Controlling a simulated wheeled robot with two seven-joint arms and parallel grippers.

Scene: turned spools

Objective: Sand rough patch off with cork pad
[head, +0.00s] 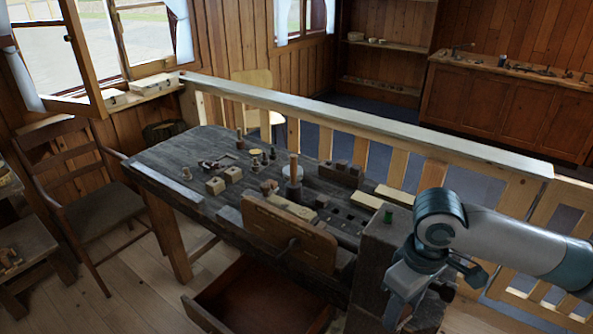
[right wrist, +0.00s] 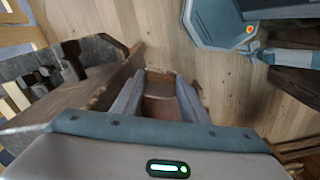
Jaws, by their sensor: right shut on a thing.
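My right gripper (head: 396,312) hangs low beside the right end of the workbench (head: 160,160) in the head view. In the right wrist view its fingers (right wrist: 160,84) are shut on a brown block (right wrist: 162,108), which looks like the cork pad. The held block is hard to make out in the head view. A turned wooden spool (head: 293,172), pale above and dark below, stands on the bench behind the upright wooden vise jaw (head: 280,236). I cannot make out a rough patch. My left gripper is out of view.
Small blocks (head: 216,185), pegs and a dark block with holes (head: 342,172) crowd the bench top. An open drawer (head: 255,298) juts out below. A railing (head: 375,128) runs behind; a chair (head: 88,210) stands left.

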